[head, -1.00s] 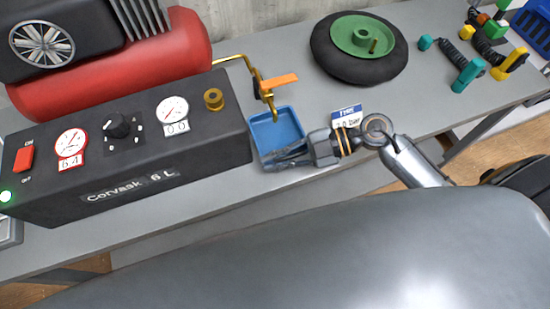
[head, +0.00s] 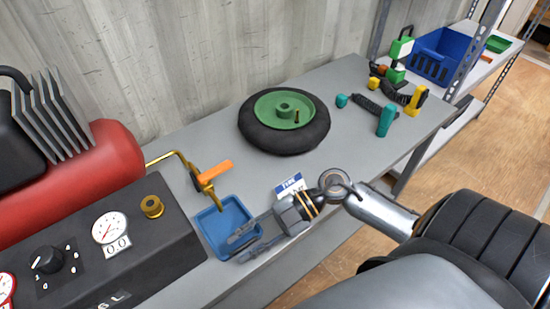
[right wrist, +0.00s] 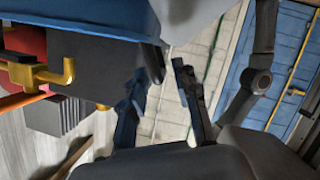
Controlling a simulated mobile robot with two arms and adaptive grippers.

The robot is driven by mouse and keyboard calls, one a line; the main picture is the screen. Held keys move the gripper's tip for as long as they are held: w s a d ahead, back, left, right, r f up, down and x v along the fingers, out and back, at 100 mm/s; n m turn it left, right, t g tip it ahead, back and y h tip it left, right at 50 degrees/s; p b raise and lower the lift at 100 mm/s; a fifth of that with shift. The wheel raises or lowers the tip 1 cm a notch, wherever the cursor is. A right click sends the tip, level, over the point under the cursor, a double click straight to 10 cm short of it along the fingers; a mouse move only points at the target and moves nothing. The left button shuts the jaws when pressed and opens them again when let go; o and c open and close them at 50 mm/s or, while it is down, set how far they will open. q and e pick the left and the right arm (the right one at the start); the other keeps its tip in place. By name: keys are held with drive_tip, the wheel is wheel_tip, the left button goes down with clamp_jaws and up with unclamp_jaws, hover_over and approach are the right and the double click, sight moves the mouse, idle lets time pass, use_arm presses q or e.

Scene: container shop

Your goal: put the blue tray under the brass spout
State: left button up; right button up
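The blue tray (head: 222,230) lies on the grey bench beside the dark control box. The brass spout (head: 190,164), with an orange lever (head: 215,172), bends down, and its tip shows over the tray's back part. My right gripper (head: 238,246) is at the tray's near right side, its two fingers apart and overlapping the tray's edge in the head view. In the right wrist view my right gripper (right wrist: 158,70) shows a gap between its fingers. A blue surface (right wrist: 80,14), probably the tray, shows close above them. Contact cannot be told. My left gripper is not in view.
The compressor's control box (head: 130,245) and red tank (head: 75,175) stand left of the tray. A black wheel with a green hub (head: 284,122) lies behind on the bench. A small label card (head: 290,186) stands near the right gripper.

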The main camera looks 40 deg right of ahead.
drive_tip(key=v, duration=0.8)
drive_tip(key=shift+d+r, duration=0.15)
drive_tip(key=shift+r, duration=0.1)
idle(0.5)
